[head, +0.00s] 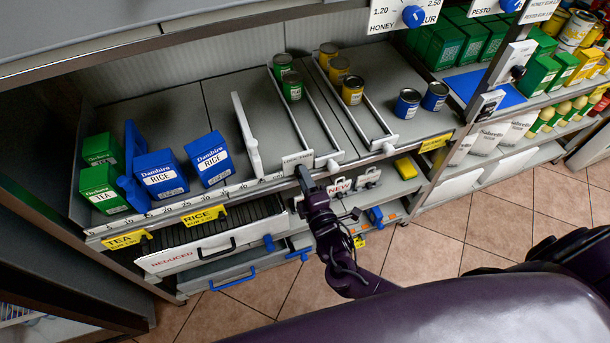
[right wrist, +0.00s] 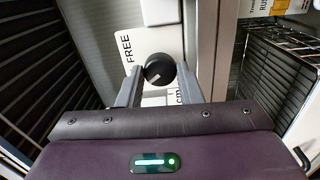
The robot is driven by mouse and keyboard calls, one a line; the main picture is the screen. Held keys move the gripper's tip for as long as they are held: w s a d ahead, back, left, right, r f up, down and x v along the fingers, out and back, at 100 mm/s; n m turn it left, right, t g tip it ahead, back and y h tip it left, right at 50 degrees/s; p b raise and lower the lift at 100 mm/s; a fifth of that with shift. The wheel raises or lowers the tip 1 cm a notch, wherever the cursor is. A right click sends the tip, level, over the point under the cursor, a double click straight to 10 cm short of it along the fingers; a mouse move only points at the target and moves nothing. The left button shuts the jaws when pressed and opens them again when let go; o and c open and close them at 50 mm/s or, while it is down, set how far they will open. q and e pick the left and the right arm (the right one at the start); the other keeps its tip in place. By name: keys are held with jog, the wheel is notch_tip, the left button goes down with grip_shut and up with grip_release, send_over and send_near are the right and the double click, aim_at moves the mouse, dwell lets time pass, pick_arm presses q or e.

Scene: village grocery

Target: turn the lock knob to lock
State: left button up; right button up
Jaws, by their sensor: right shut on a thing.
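The lock knob (right wrist: 159,69) is round and black with a white pointer line, which points down and to the left in the right wrist view. It sits on a white plate (right wrist: 134,47) with the word FREE at its upper left; any other word is not readable here. My right gripper (right wrist: 157,82) has a finger on each side of the knob and is shut on it. In the head view my right gripper (head: 303,173) is at the shelf's front edge, below a white plate (head: 297,160), and hides the knob. My left gripper is not in view.
The shelf above holds blue rice boxes (head: 160,174), green tea boxes (head: 103,190) and several cans (head: 352,90) between rails. A wire rack (right wrist: 285,60) shows at the right in the wrist view. Tiled floor (head: 500,215) is clear.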

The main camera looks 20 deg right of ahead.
jog(key=shift+n+p, duration=0.5)
jog(key=shift+n, duration=0.6)
jog(key=o, duration=1)
jog(key=shift+c, duration=0.2)
jog(key=s, duration=0.7)
jog(key=shift+s+d+b, duration=0.15)
jog(key=shift+s+b, duration=0.25)
jog(key=shift+b, duration=0.05)
